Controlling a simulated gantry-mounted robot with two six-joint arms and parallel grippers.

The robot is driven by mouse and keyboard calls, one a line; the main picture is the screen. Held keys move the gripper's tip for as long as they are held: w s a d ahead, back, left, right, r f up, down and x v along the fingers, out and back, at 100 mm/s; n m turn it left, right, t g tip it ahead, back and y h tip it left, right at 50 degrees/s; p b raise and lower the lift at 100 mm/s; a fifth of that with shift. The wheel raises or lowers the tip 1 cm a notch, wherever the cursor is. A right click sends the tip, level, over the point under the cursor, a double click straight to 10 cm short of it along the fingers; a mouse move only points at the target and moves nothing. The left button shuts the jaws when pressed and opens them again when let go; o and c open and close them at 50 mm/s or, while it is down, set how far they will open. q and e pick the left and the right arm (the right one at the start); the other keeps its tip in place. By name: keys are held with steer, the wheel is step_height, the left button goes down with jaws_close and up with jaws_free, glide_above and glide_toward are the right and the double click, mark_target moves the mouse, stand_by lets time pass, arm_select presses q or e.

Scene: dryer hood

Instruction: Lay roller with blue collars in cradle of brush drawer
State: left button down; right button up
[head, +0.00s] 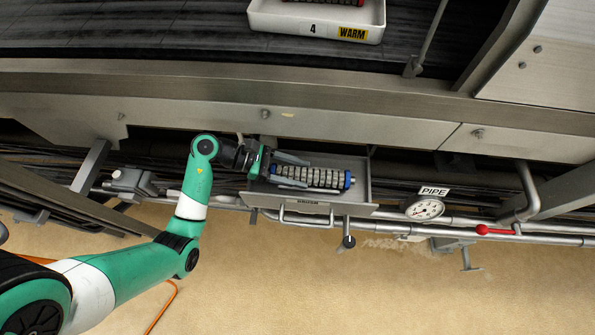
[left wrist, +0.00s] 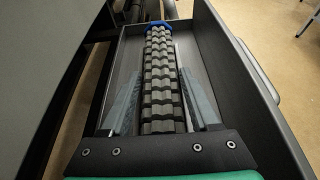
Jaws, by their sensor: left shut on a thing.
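The roller with blue collars (head: 328,178) is dark with ridged segments; a blue collar shows at its right end in the head view. In the left wrist view the roller (left wrist: 160,75) runs lengthwise between the drawer's side walls, its far blue collar near the top. My left gripper (head: 303,172) has one finger on each side of the roller and is shut on it. The brush drawer (head: 365,192) is pulled out beneath it, with a labelled front and a handle. The cradle is hidden, and I cannot tell whether the roller touches it. My right gripper is not in view.
A metal beam (head: 200,113) runs just behind and above the drawer. A pipe gauge (head: 424,208) and a red-handled valve (head: 495,230) are to the right. A white tray labelled WARM (head: 318,22) stands above. The floor in front is mostly clear.

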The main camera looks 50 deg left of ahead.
arm_select(q)
steer(key=shift+w+f, duration=0.1)
steer(key=shift+f, duration=0.1)
steer(key=shift+c, duration=0.6)
jaws_free()
steer(key=shift+r, duration=0.1)
steer(key=shift+r, duration=0.2)
steer(key=p+v, duration=0.3)
steer(key=v, duration=0.8)
steer(key=shift+a+r+p, duration=0.15)
steer(key=shift+p, duration=0.15)
steer(key=shift+s+a, duration=0.25)
steer(key=shift+s, duration=0.15)
